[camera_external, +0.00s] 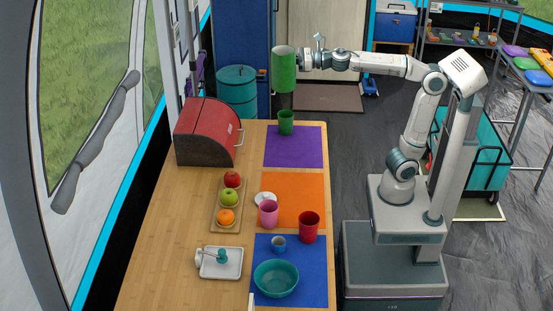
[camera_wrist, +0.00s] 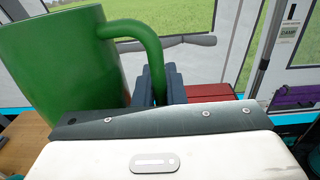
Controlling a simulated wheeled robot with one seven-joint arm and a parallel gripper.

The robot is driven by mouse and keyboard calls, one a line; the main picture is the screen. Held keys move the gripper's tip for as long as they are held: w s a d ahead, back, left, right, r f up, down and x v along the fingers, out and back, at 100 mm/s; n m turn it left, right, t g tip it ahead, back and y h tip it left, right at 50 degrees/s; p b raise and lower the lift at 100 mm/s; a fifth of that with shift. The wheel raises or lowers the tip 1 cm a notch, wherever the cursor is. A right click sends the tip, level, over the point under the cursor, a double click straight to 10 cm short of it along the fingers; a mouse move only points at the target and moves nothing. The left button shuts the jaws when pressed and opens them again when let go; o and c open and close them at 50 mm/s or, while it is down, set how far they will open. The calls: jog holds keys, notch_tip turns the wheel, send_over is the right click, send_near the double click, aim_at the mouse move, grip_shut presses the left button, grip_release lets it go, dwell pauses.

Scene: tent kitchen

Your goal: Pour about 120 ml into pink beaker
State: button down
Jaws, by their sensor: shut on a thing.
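My gripper (camera_external: 305,60) is shut on the handle of a large green mug (camera_external: 284,72), held in the air above the far end of the table. The mug also shows at the left of the wrist view (camera_wrist: 60,70), with its handle between the blue fingers (camera_wrist: 160,86). It looks roughly upright; its contents are hidden. The pink beaker (camera_external: 268,214) stands upright on the table near the left edge of the orange mat (camera_external: 305,190), well away from the mug. A small green cup (camera_external: 286,122) stands on the purple mat, below the held mug.
A red cup (camera_external: 308,226), small blue cup (camera_external: 279,243), teal bowl (camera_external: 276,279) and white dish (camera_external: 265,198) surround the pink beaker. A fruit board (camera_external: 218,218), white tray (camera_external: 234,264) and red bread box (camera_external: 205,132) stand left. The purple mat (camera_external: 305,148) is mostly clear.

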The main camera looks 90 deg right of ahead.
jog(key=s+a+f+n+g+y+b, duration=0.1)
jog(key=a+f+n+g+y+b, duration=0.2)
jog(key=a+f+y+b, duration=0.3)
jog(key=s+a+f+n+g+y+b, duration=0.2)
jog(key=a+f+n+y+b, duration=0.4)
jog(key=a+f+b, duration=1.1)
jog(key=a+f+g+y, duration=0.1)
jog(key=a+f, duration=0.3)
jog(key=f, duration=0.2)
jog(key=shift+f+n, duration=0.3)
jog(key=shift+f, duration=0.05)
jog(key=shift+s+d+f+g, duration=0.1)
jog(key=shift+g, duration=0.2)
